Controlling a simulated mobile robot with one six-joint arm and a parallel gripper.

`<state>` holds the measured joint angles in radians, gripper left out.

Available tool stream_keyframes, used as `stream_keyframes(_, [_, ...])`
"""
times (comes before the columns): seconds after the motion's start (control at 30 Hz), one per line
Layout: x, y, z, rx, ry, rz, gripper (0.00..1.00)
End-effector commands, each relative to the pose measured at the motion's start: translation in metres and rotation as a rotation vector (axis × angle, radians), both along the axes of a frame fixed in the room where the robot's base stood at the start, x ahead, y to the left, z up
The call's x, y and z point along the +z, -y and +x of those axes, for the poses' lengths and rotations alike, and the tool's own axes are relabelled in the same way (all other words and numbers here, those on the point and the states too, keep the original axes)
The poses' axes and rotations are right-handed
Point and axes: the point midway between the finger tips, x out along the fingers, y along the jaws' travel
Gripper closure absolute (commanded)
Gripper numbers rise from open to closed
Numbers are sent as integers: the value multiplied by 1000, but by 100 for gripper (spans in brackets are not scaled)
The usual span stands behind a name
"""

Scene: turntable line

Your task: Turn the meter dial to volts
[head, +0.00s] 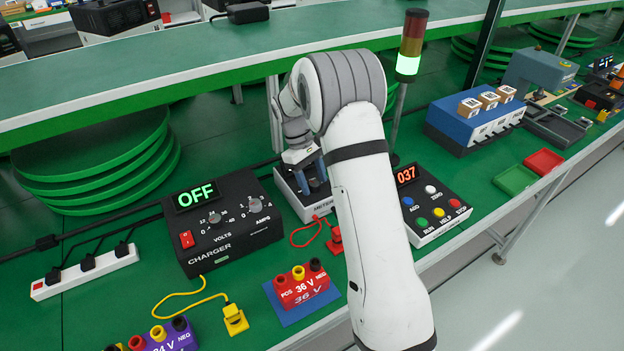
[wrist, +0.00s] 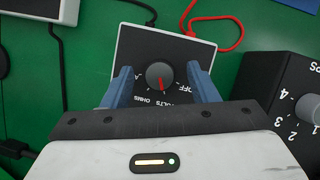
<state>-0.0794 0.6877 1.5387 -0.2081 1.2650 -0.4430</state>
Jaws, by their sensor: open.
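The meter (head: 321,210) is a dark-faced box with a pale rim on the green bench, partly hidden by my arm in the head view; its face also shows in the wrist view (wrist: 190,47). Its round grey dial (wrist: 160,76) has a red pointer line aimed toward the bottom of the picture, near the OHMS and VOLTS labels; I cannot tell which it matches. OFF is on the right and an A on the left. My gripper (wrist: 163,82) is open, its blue fingers on either side of the dial with gaps to it. In the head view my gripper (head: 303,160) is over the meter.
The charger (head: 230,225) stands left of the meter, reading OFF. A button box (head: 432,205) showing 037 is to the right. A red lead (wrist: 238,35) runs from the meter. A red 36 V block (head: 302,288) is in front. A shelf edge (head: 150,95) passes behind my arm.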

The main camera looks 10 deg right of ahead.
Motion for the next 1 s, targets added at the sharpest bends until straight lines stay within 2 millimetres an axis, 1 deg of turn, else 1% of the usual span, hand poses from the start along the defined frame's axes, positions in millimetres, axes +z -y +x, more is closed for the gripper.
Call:
stream_keyframes(0.07, [2,-1,1,0,1,0,47])
stream_keyframes(0.17, [12,-3,5,1,4,1,47])
stream_keyframes(0.4, [50,-12,17,1,4,0,47])
stream_keyframes(0.53, [64,-16,22,0,1,0,47])
stream_keyframes(0.7, [72,-18,24,0,-1,-1,47])
stream_keyframes(1.0, [72,-17,24,0,-1,-1,47])
